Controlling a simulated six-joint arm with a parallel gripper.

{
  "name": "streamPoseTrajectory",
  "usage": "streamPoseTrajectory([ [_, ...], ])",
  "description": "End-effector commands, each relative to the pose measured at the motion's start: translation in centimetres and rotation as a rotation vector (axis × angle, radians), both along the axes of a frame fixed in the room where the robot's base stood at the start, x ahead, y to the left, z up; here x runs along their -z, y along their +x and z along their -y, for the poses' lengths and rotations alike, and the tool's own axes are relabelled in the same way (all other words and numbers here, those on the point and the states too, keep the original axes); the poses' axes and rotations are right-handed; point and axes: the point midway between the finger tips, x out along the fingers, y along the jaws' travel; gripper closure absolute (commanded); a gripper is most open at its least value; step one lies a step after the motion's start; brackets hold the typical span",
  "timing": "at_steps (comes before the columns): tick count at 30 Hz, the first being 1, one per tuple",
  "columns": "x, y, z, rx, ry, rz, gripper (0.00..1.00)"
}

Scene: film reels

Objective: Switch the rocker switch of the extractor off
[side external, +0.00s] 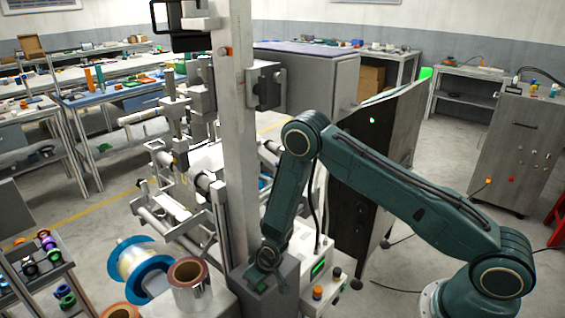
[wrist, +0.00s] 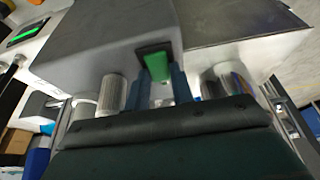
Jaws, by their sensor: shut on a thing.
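The rocker switch (wrist: 158,66) is a green rocker in a black frame on the face of a grey box, the extractor housing (wrist: 95,45). In the wrist view my gripper (wrist: 159,88) has its two blue-grey fingers at either side of the green rocker, shut on it. The rocker's lower part and its exact tilt are hard to make out between the fingers. In the side view my gripper (side external: 260,282) is down at the grey box (side external: 285,272) beside the tall post, and the arm hides most of the switch.
A tall grey post (side external: 238,130) stands close to my gripper. A white control box with a green display (side external: 318,267) is just right of it. A blue-rimmed reel (side external: 143,268) and a metallic roll (side external: 189,284) stand to the left.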

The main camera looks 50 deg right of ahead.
Motion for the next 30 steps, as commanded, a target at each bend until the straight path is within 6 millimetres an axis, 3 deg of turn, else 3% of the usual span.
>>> streamPoseTrajectory([
  [1, 0.0, 0.0, 0.0, 0.000, 0.000, 0.000, 0.99],
  [2, 0.0, 0.0, 0.0, 0.000, 0.000, 0.000, 0.71],
  [4, 0.0, 0.0, 0.0, 0.000, 0.000, 0.000, 0.57],
  [5, 0.0, 0.0, 0.0, 0.000, 0.000, 0.000, 0.55],
  [20, -0.6, -0.2, 0.0, 0.000, 0.000, -0.001, 0.55],
  [30, -3.7, -1.3, 0.0, -0.001, 0.000, 0.001, 0.55],
])
